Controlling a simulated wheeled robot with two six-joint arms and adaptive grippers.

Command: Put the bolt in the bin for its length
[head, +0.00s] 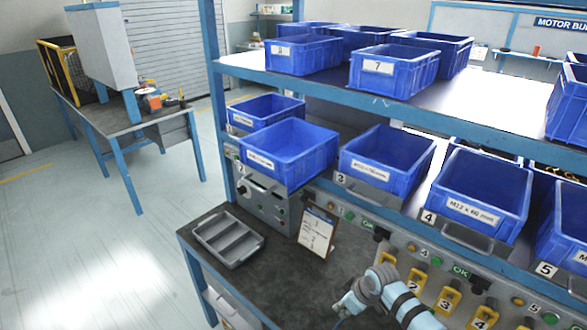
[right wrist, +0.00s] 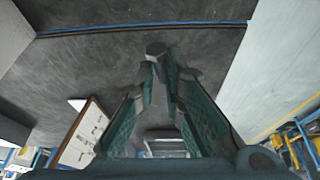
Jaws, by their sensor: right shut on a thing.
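My right gripper (head: 345,305) is low over the dark bench top at the bottom of the head view, mostly hidden by my own wrist. In the right wrist view its green-padded fingers (right wrist: 161,72) close on the bolt, whose dark head (right wrist: 156,48) shows at the fingertips; its shank is hidden. Blue bins stand in a row on the lower shelf: a left one (head: 310,154), one to its right (head: 405,172), and one labelled M12 x 60 mm (head: 480,188) above number 4. The other labels are too small to read surely. My left gripper is out of view.
A grey compartment tray (head: 228,238) lies on the bench at left, with a clipboard (head: 317,230) leaning beside it. Yellow numbered holders (head: 449,300) and a button panel line the bench's back. More blue bins (head: 395,68) fill the upper shelf, above the lower row.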

